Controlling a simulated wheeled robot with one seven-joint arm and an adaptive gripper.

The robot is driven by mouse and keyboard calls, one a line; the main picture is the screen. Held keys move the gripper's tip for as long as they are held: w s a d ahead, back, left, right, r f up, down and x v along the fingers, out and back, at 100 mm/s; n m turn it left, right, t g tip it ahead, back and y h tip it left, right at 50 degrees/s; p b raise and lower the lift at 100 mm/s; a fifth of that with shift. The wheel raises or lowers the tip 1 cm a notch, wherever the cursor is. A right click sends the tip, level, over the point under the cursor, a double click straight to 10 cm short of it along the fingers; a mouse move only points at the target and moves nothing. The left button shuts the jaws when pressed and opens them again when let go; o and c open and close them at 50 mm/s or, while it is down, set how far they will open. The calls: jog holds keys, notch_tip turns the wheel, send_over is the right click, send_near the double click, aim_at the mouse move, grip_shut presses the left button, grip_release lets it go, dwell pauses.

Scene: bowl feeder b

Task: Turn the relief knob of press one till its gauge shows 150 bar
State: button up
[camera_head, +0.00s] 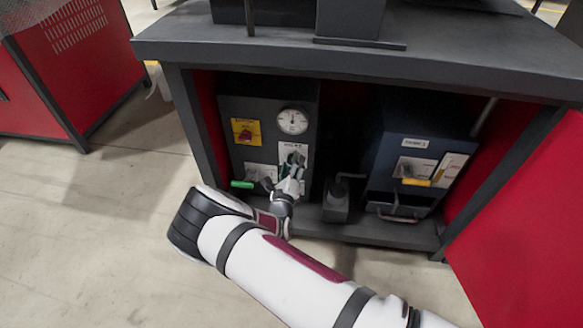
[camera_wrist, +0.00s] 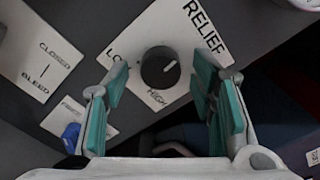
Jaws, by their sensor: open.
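The relief knob (camera_wrist: 160,68) is a round black knob with a white pointer line angled to the upper right in the wrist view. It sits on a white plate (camera_wrist: 205,28) lettered RELIEF, LOW and HIGH. My gripper (camera_wrist: 161,80) is open, with a green-padded finger on either side of the knob; I cannot tell whether either touches it. In the head view my gripper (camera_head: 292,165) covers the knob on the left, dark grey unit (camera_head: 268,100). The white round gauge (camera_head: 292,121) is above it; its scale is too small to read.
The unit stands in an open red-sided bay under a dark bench top (camera_head: 350,58). A yellow plate (camera_head: 246,131) with a red switch and a green handle (camera_head: 242,184) are left of my gripper. A grey canister (camera_head: 337,203) and a blue unit (camera_head: 395,140) stand to the right.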

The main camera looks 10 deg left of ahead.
jog(key=c, duration=1.1)
jog(key=shift+c, duration=0.2)
jog(key=shift+m+p, duration=0.3)
jog(key=shift+p, duration=0.1)
jog(key=shift+m+p, duration=2.35)
jog(key=shift+m, duration=1.05)
jog(key=o, duration=1.1)
